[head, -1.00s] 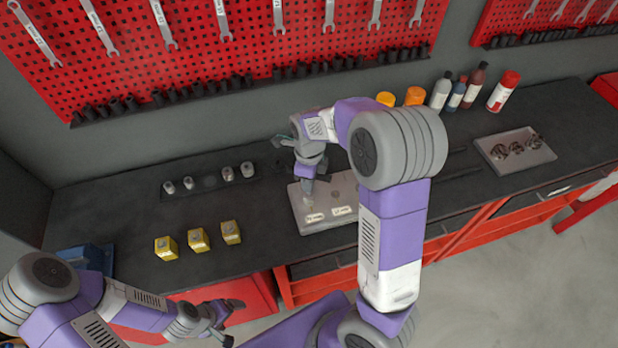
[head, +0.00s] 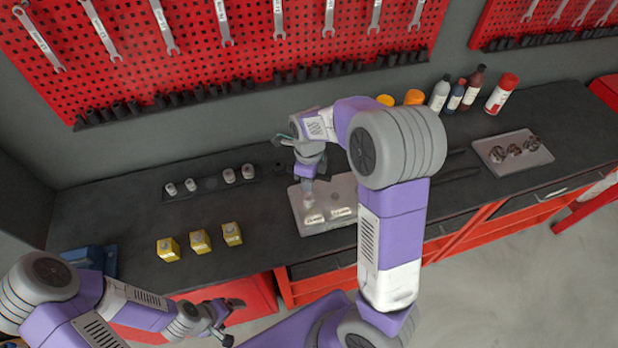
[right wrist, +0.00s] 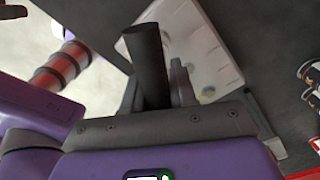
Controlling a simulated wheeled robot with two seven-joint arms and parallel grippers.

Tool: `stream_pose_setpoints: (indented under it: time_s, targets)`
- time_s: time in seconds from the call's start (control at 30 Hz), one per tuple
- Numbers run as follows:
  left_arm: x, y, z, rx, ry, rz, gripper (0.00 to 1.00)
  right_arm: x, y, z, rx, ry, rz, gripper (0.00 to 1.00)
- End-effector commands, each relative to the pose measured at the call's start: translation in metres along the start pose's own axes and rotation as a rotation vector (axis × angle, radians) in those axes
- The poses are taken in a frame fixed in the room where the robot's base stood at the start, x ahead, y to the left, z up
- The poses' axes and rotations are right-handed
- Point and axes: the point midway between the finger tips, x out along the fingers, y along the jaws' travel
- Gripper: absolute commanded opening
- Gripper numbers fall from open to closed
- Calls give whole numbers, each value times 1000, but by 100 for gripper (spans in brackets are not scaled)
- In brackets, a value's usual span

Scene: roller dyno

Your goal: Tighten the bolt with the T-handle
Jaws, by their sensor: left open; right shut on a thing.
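My right gripper (head: 308,183) points down over a pale grey plate (head: 345,190) on the bench. In the right wrist view its dark fingers (right wrist: 156,92) are shut on a black cylindrical bar (right wrist: 147,55), which looks like part of the T-handle. The plate also shows there behind the fingers (right wrist: 195,50). The lower end of the tool and the bolt are not clear; the gripper and arm cover that spot. My left gripper (head: 228,320) is open and empty, low in front of the bench.
Several sockets stand on a black rail (head: 209,184) with one empty place. Three yellow blocks (head: 200,242) stand left of the plate. Bottles (head: 440,92) and a tray with round metal parts (head: 495,150) are to the right. Two white labels (head: 314,218) lie on the plate's front.

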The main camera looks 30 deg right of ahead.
Motion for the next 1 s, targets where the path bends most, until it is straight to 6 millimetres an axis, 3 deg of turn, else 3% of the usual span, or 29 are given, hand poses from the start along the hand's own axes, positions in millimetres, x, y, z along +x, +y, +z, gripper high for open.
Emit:
stream_pose_setpoints:
  time_s: [0.5,1.0]
  targets:
    - [-4,1,0,0,0,0,85,-4,0,0,0,-1,-1,0]
    - [-31,12,1,0,0,0,85,-34,0,0,0,0,-1,0]
